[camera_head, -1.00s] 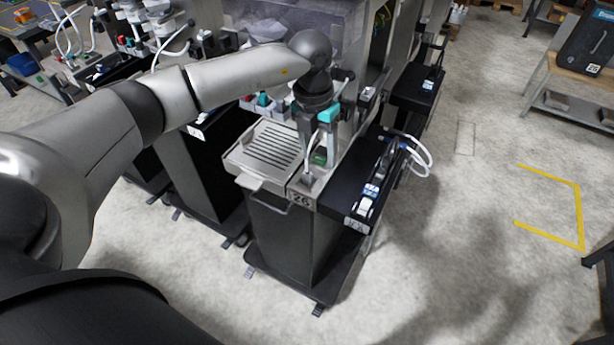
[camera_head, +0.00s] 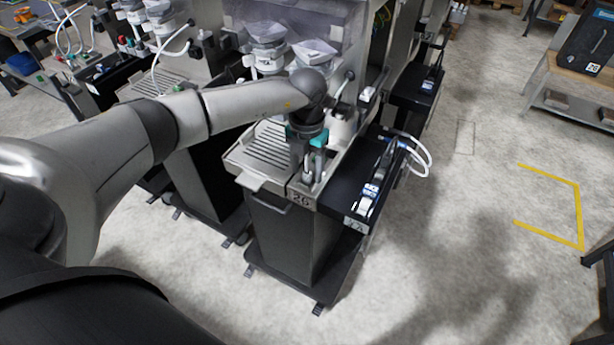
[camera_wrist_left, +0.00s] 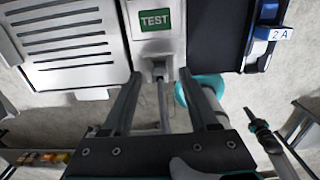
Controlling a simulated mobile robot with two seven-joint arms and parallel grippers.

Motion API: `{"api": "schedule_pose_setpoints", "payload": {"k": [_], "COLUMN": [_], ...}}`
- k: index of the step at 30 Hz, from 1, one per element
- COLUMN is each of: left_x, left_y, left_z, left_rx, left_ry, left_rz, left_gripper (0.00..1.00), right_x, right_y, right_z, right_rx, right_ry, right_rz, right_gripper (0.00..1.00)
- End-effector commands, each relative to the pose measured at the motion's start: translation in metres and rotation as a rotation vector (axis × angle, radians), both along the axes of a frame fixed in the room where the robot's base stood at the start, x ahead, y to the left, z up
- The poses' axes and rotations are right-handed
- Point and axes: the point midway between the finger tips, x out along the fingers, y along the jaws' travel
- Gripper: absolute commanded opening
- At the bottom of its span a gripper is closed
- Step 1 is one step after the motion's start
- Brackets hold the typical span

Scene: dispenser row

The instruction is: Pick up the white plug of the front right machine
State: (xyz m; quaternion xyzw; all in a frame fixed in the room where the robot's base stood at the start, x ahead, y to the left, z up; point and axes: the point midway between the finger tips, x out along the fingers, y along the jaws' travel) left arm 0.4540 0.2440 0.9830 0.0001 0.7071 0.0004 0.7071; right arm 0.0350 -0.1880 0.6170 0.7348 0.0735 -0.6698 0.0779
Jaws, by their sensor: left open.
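The front right machine (camera_head: 285,222) stands in the middle of the head view, with a slotted tray on its top front. The white plug (camera_wrist_left: 158,66) shows in the left wrist view below the green TEST label, with a grey cable running from it toward my wrist. My left gripper (camera_head: 307,182) is low over the machine's front right corner and partly hides the plug in the head view. In the left wrist view its open fingers (camera_wrist_left: 160,75) stand on either side of the plug and cable, with gaps visible.
A black side shelf (camera_head: 372,185) with a device and white hoses (camera_head: 418,155) adjoins the machine on the right. The slotted tray (camera_head: 262,150) lies to the left of my gripper. Another machine stands further left. Open floor (camera_head: 480,240) lies to the right.

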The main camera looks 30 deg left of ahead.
Motion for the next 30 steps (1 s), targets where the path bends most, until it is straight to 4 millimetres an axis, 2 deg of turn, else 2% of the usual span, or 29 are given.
{"api": "schedule_pose_setpoints", "payload": {"k": [2, 16, 30], "left_x": [0.0000, 0.0000, 0.0000], "left_y": [-0.0002, -0.0002, -0.0001], "left_z": [0.0002, 0.0005, 0.0006], "left_rx": [0.000, -0.001, -0.001], "left_ry": [0.000, 0.000, 0.000], "left_rz": [0.000, 0.000, 0.000], "left_gripper": [0.53, 0.00, 0.00], "right_x": [0.0001, 0.0003, 0.0002], "right_y": [-0.0002, -0.0003, -0.0004], "right_z": [0.0000, 0.0000, 0.0000], "right_rx": [0.000, 0.000, 0.000], "right_ry": [0.000, 0.000, 0.000], "right_rz": [0.000, 0.001, 0.001], "right_gripper": [0.00, 0.00, 0.00]}}
